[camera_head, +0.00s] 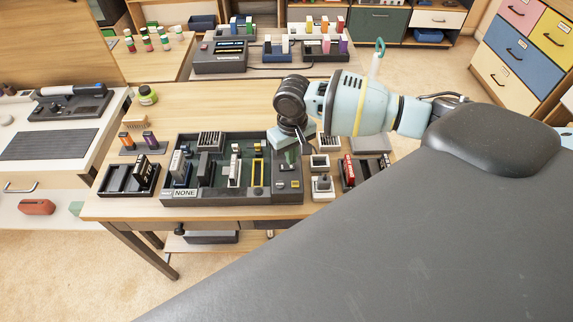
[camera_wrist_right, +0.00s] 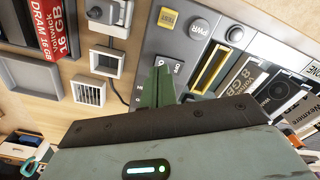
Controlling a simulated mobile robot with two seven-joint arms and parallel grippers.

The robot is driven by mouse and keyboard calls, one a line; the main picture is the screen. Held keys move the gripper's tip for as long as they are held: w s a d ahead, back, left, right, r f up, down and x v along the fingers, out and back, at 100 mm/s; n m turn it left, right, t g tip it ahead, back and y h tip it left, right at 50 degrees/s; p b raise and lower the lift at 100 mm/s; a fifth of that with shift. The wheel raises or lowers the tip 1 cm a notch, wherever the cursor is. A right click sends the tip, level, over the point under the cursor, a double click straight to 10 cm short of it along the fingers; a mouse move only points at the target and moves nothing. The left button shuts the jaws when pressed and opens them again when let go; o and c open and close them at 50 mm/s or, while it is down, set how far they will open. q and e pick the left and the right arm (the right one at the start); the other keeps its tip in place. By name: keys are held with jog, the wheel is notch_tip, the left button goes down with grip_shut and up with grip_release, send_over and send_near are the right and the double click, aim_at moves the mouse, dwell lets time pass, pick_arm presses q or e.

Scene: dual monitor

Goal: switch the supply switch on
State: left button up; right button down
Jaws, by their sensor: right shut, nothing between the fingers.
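The dark test bench (camera_head: 232,197) stands on the wooden table, with a "NONE" display (camera_head: 185,193) at its front left. Its right-hand panel (camera_head: 288,184) carries a yellow "TEST" label (camera_wrist_right: 169,18), a round "PWR" button (camera_wrist_right: 198,28) and small white markings. My right gripper (camera_head: 299,146) is above the rear of this panel. In the wrist view its green fingers (camera_wrist_right: 158,72) are together and empty over the panel; contact cannot be told. My left gripper is out of view.
A small white box (camera_wrist_right: 106,62) with a cable and a slatted white box (camera_wrist_right: 88,90) stand beside the panel. Red and dark memory modules (camera_head: 350,172) sit in a right-hand rack. A dark tray (camera_head: 118,190) stands at left.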

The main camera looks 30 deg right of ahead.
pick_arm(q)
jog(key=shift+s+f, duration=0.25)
pick_arm(e)
jog(key=shift+s+f, duration=0.1)
jog(key=shift+f, duration=0.85)
dwell(0.3)
jog(key=shift+r+p, duration=0.35)
jog(key=shift+r, duration=0.4)
jog(key=shift+r+p, duration=1.45)
jog(key=shift+r, duration=1.4)
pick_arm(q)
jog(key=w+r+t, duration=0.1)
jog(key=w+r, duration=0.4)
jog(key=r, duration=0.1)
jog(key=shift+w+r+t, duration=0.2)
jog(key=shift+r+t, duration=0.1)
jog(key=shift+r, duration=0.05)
pick_arm(e)
jog(key=shift+f, duration=0.1)
